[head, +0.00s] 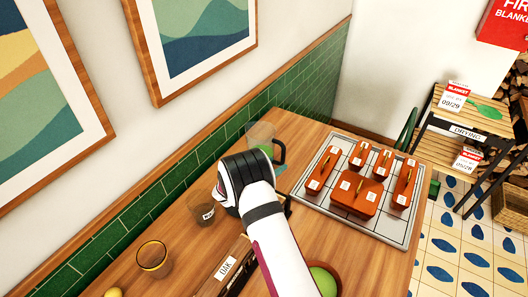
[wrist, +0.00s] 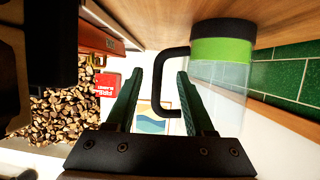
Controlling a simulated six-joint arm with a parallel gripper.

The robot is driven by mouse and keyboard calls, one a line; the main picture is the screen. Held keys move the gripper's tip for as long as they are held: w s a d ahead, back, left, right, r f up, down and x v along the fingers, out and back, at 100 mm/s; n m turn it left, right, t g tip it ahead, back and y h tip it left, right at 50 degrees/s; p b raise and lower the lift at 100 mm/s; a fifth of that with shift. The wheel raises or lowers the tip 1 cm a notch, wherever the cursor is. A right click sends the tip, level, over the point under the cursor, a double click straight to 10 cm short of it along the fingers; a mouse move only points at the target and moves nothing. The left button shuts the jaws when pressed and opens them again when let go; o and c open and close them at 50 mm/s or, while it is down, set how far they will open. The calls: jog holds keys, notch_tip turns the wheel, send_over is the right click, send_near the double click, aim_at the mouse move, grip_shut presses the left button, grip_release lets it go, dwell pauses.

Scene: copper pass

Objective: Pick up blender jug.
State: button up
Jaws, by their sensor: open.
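The blender jug (head: 259,136) stands on the wooden counter near the green tiled wall, clear-bodied with a dark handle on its right side. In the wrist view the jug (wrist: 221,75) appears upside down at the upper right, with a black base, a bright green band and a black loop handle. My gripper (wrist: 160,75) is open, with dark green fingers. The handle's outer bar appears between the two fingers, with a gap on both sides; I cannot tell how deep it sits. In the head view my white and black arm covers the gripper and part of the jug's surroundings.
A labelled brown cup (head: 203,213) and an amber-rimmed glass (head: 154,259) stand left of my arm. A box marked OAK (head: 226,267) and a green-filled bowl (head: 324,281) lie near it. A gridded tray (head: 337,215) with several orange labelled blocks is to the right.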

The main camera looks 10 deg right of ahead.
aim_at(282, 161)
jog(key=x, duration=0.5)
jog(key=shift+d+r, duration=0.15)
jog(key=shift+d, duration=0.05)
grip_shut()
dwell(1.1)
